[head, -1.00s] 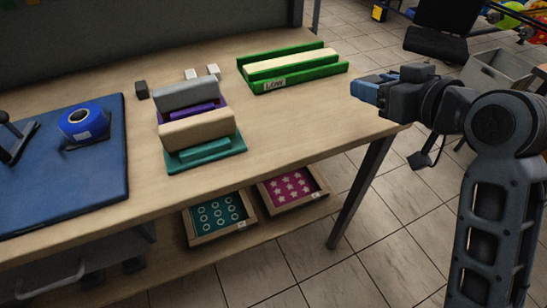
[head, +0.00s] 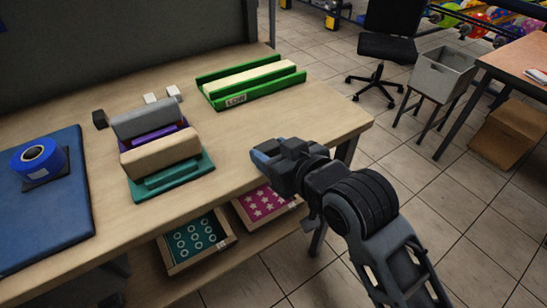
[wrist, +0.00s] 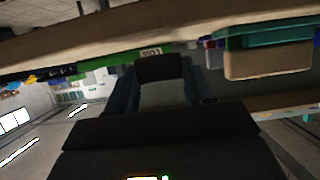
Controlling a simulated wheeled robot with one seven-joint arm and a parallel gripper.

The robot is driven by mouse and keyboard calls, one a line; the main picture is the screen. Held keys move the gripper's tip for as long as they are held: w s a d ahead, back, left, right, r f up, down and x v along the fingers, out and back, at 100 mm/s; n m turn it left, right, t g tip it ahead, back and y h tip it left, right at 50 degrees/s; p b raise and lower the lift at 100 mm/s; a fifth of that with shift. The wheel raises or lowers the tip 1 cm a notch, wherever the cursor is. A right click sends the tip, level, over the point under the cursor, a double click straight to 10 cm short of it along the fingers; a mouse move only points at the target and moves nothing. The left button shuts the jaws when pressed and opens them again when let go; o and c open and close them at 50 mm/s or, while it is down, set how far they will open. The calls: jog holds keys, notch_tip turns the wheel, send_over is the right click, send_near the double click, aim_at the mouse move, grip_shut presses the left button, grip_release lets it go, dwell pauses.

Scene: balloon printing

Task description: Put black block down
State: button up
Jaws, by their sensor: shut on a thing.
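My gripper (head: 262,156) is at the front right edge of the table, its blue fingers pointing left toward the tabletop. In the wrist view my gripper (wrist: 162,88) is shut on a black block (wrist: 160,68) between its fingers. The head view does not show the held block clearly; my gripper hides it.
The wooden table (head: 325,115) has free room right of the teal and purple block holders (head: 165,160). A blue mat (head: 50,215) with a blue roll is left. Trays (head: 195,240) sit below.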

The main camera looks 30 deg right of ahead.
jog(key=shift+f, duration=0.9)
jog(key=shift+f, duration=0.1)
jog(key=o, duration=1)
jog(key=p+v, duration=0.3)
jog(key=v, duration=0.9)
jog(key=shift+r, duration=0.2)
jog(key=shift+f, duration=0.1)
